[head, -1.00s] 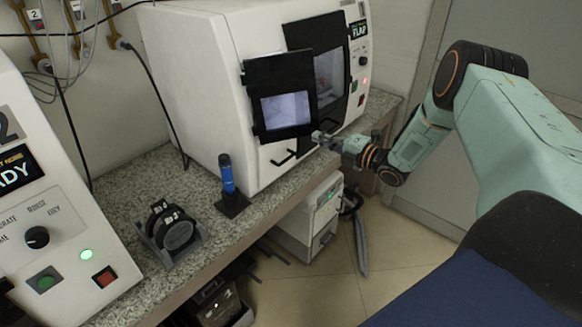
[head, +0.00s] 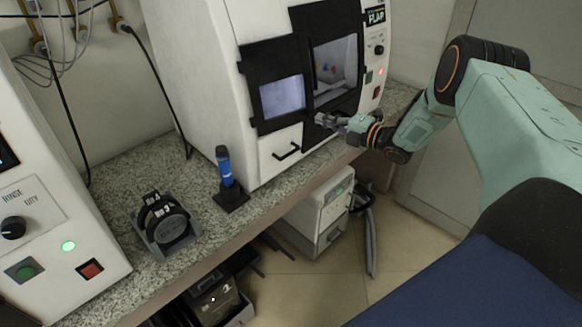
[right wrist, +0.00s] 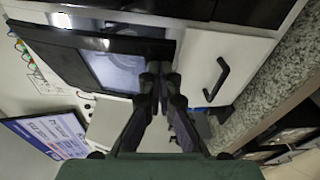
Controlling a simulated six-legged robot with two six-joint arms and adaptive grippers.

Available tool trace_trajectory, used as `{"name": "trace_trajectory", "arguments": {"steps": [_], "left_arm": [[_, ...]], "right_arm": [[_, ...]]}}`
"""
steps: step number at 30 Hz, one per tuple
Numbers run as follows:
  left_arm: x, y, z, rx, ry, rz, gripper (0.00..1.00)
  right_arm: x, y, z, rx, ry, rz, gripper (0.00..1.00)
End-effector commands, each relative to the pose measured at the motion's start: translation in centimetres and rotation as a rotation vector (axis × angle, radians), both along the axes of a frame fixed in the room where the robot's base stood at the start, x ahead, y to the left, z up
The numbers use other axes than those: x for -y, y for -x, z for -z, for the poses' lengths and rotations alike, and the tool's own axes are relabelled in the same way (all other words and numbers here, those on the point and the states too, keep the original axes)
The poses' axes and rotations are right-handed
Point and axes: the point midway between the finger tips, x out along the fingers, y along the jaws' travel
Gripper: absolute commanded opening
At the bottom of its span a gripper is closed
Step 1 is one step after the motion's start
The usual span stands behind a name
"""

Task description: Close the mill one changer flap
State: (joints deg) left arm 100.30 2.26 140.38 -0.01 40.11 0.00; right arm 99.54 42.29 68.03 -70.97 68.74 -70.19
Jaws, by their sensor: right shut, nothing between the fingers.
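The mill (head: 205,75) is a white machine on the bench with a black front and a "FLAP" sign. Its black windowed flap (head: 256,62) hangs left of an opening (head: 337,65), where small coloured items show inside. The flap is not over the opening; its exact angle is hard to tell. In the right wrist view the flap (right wrist: 55,50) lies left of the fingertips. My right gripper (head: 325,120) is shut and empty near the flap's lower right corner, in front of the opening's lower edge. Contact cannot be told. My left gripper is out of view.
A drawer handle (head: 287,151) sits below the flap. A blue cylinder on a stand (head: 224,168) and a dark holder with discs (head: 165,225) stand on the granite bench. Another white machine (head: 70,215) is at left.

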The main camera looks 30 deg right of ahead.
Motion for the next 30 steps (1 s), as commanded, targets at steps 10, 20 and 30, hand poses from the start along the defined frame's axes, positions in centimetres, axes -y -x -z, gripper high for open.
{"name": "trace_trajectory", "arguments": {"steps": [10,20,30], "left_arm": [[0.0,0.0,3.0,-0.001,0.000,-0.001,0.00],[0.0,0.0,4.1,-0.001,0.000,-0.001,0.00],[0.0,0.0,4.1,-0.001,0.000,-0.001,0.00]], "right_arm": [[0.2,-2.6,1.0,0.000,0.002,0.000,0.00],[0.3,-4.0,1.0,-0.001,0.000,0.000,0.00],[0.3,-4.2,0.9,-0.001,0.000,-0.001,0.00]]}}
